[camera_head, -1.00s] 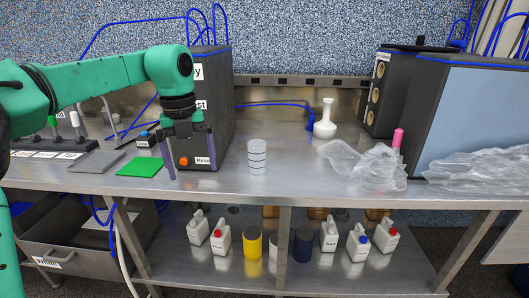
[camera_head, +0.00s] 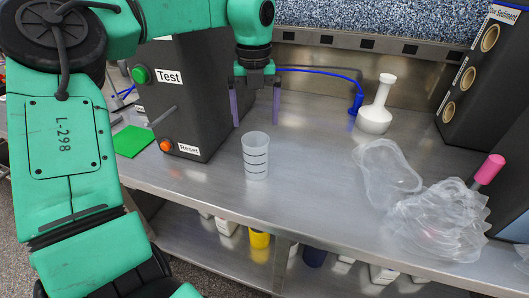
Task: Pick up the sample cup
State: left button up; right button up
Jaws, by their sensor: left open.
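The sample cup (camera_head: 256,160) is a translucent, open-topped cup with dark ring lines. It stands upright on the steel bench (camera_head: 310,175), near its front edge, right of the dark box. My left gripper (camera_head: 255,118) is open and empty, its two purple fingers pointing down. In the picture the fingertips are just above the cup's rim, one to each side. The fingers do not enclose the cup, and I cannot tell the exact depth gap. My right gripper is not in view.
A dark box with Test and Reset buttons (camera_head: 175,95) stands just left of the cup. Bench between cup and bags is clear.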

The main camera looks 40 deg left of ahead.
aim_at(256, 152)
pick_arm(q)
jog(key=f+p, duration=0.1)
jog(key=f, duration=0.2)
jog(key=f+p, duration=0.1)
jog(key=f, duration=0.3)
jog(key=f+p, duration=0.1)
jog(key=f, duration=0.3)
jog(key=shift+s+d, duration=0.1)
jog(key=shift+s, duration=0.2)
jog(key=shift+f, duration=0.25)
jog(key=shift+c, duration=0.6)
jog(key=c, duration=1.1)
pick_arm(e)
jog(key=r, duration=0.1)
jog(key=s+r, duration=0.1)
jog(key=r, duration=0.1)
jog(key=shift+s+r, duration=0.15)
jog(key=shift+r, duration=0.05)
